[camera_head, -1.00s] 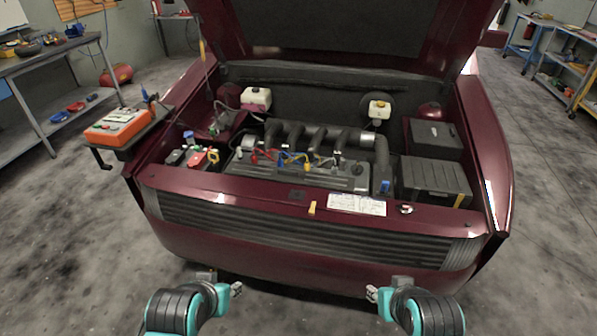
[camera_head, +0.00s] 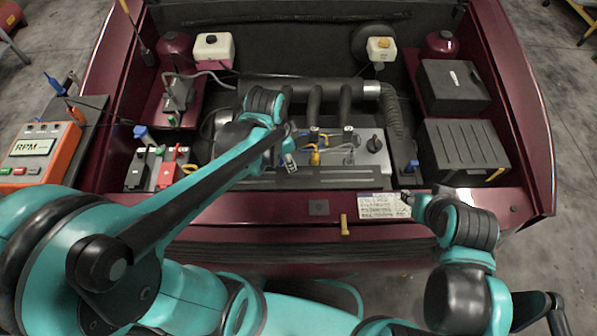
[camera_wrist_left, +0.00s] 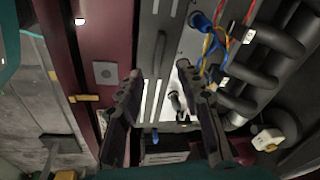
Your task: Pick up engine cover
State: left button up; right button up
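The engine cover (camera_head: 315,178) is a long grey piece with dark ribs along the front of the engine. My left arm hides part of it in the head view. My left gripper (camera_head: 288,158) is over the cover. In the left wrist view its two fingers (camera_wrist_left: 160,72) are spread apart with nothing between them, and the ribbed cover (camera_wrist_left: 158,45) lies beyond them. I cannot tell whether they touch it. My right gripper (camera_head: 408,198) is small in view, over the front panel by the white label; its fingers are unclear.
Coloured wires (camera_head: 316,150) and black intake pipes (camera_head: 345,106) lie just behind the cover. A black cap (camera_head: 374,145) stands at the right. A battery (camera_head: 150,165) is on the left, black boxes (camera_head: 466,150) on the right. An orange RPM unit (camera_head: 40,153) sits far left.

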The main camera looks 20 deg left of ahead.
aim_at(298, 172)
pick_arm(q)
jog(key=f+m, duration=0.1)
jog(key=f, duration=0.1)
jog(key=w+d+f+m+g, duration=0.1)
jog(key=f, duration=0.1)
jog(key=w+f+m, duration=0.1)
jog(key=f+m, duration=0.1)
jog(key=shift+d+g, duration=0.2)
jog(key=shift+g, duration=0.2)
jog(key=f+b, duration=0.1)
jog(key=f, duration=0.2)
jog(key=f+b, duration=0.1)
jog(key=f, duration=0.1)
jog(key=shift+w+d+b, duration=0.35)
jog(key=shift+w, duration=0.05)
jog(key=shift+r, duration=0.1)
pick_arm(e)
jog(key=shift+s+d+f, duration=0.1)
jog(key=shift+s+f, duration=0.05)
jog(key=shift+f, duration=0.75)
pick_arm(q)
grip_shut()
